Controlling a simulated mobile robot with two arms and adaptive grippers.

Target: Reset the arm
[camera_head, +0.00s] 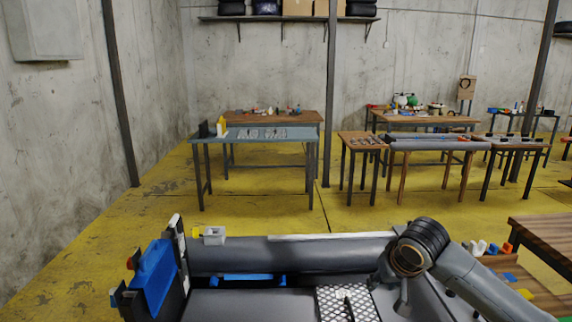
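My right arm comes in from the lower right and bends at a dark round joint. My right gripper (401,296) appears to be below that joint, pointing down at the bottom edge. It is small and partly hidden, and I cannot make out whether its fingers are apart. Nothing is clearly seen held in it. My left arm and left gripper are not in view.
A long grey tube (290,256) crosses the bottom, close to my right arm. A blue box-like item (155,276) stands at its left. A wooden table (545,238) is at right. Farther back are a grey-topped table (215,137) and several workbenches. Yellow floor (250,205) between is clear.

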